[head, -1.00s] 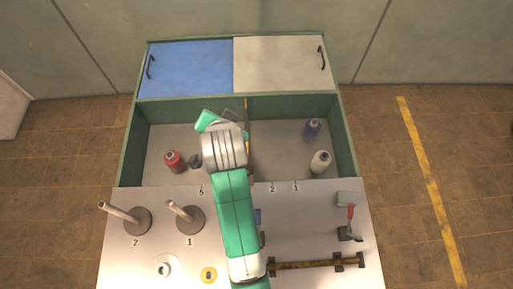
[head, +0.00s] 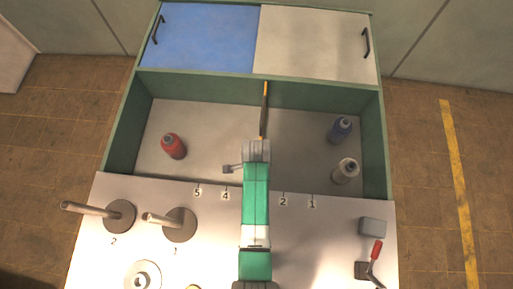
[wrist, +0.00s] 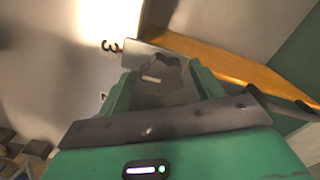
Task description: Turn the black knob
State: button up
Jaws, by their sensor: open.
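A dark, lobed knob (wrist: 172,92) with a small pale mark shows in the wrist view. It sits between the two green fingers of my gripper (wrist: 160,78). The fingers are open, one on each side of it; I cannot tell whether they touch it. A label "3" is just beyond, at the upper left. In the head view my arm covers the gripper and the place between labels 4 and 2, so this knob is hidden there. A small grey part with a short arm (head: 231,169) shows just left of my arm.
A red bottle (head: 173,146) stands left in the green-walled recess; blue (head: 340,129) and white (head: 346,170) bottles stand right. An orange-edged divider (head: 264,108) runs behind my wrist. Two posts on round bases (head: 120,215) (head: 180,225) stand front left; a red-handled clamp (head: 375,252) is front right.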

jog(key=shift+w+f, duration=0.1)
jog(key=shift+f, duration=0.4)
jog(key=c, duration=1)
